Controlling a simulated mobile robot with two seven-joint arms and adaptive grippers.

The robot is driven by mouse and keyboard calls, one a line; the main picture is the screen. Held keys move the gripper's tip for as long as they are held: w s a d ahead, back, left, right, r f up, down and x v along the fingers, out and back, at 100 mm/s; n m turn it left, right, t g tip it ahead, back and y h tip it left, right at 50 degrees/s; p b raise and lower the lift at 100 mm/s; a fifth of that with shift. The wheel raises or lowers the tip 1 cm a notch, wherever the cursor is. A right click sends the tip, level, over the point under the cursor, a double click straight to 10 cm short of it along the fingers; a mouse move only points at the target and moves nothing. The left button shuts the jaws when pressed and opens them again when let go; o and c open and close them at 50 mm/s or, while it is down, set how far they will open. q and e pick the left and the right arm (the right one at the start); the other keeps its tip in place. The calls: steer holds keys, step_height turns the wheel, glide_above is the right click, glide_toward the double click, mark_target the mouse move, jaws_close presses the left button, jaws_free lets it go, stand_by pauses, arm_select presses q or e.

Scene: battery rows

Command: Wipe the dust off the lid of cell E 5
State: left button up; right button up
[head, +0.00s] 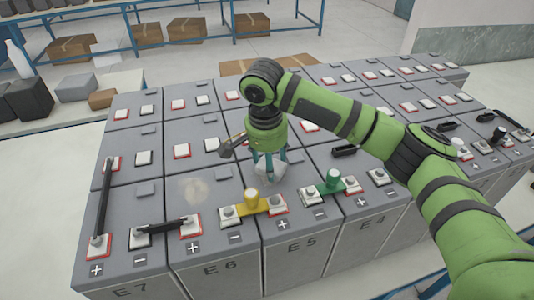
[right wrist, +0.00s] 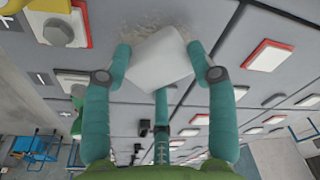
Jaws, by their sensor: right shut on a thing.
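My right gripper (head: 269,163) is shut on a pale grey-white cloth (head: 271,172), which also shows between the teal fingers in the right wrist view (right wrist: 160,58). The gripper and cloth are over the lid of cell E 5 (head: 302,248), behind its terminals. In the right wrist view, a pale dust patch (right wrist: 150,24) lies on the grey lid beside the cloth's edge. In the head view the arm and cloth hide much of the E 5 lid. I cannot tell if the cloth touches the lid. My left gripper is not in view.
Another pale dust patch (head: 195,190) lies on the E 6 lid. A yellow connector (head: 252,200) and a green connector (head: 333,184) sit at the E 5 terminals. A black bar (head: 104,205) spans cells at left. Shelves with boxes stand behind.

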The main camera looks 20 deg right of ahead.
mark_target(264, 155)
steer(key=shift+s+d+f, duration=0.1)
steer(key=shift+s+f, duration=0.05)
steer(key=shift+s, duration=0.9)
steer(key=shift+s+f, duration=0.1)
steer(key=shift+s, duration=0.95)
steer(key=shift+f, duration=0.2)
steer(key=shift+s+a, duration=0.1)
steer(key=shift+a, duration=0.1)
steer(key=shift+w+r, duration=0.35)
steer(key=shift+w, duration=0.25)
steer(key=shift+w+a+r, duration=0.1)
steer(key=shift+w+a, duration=0.2)
steer(key=shift+w, duration=0.25)
steer(key=shift+w+d, duration=0.2)
steer(key=shift+w, duration=0.95)
steer(key=shift+w+a+f, duration=0.1)
steer(key=shift+w+f, duration=0.1)
steer(key=shift+w, duration=1.25)
steer(key=shift+w+r, duration=0.15)
steer(key=shift+w, duration=0.15)
steer(key=shift+w+r, duration=0.1)
steer(key=shift+w, duration=0.05)
steer(key=shift+c, duration=1)
steer(key=shift+s+f, duration=0.4)
steer(key=shift+s, duration=0.35)
steer(key=shift+s+r, duration=0.15)
steer(key=shift+s, duration=2.9)
steer(key=shift+s+d+f, duration=0.2)
steer(key=shift+s+d, duration=0.1)
steer(key=shift+s, duration=0.05)
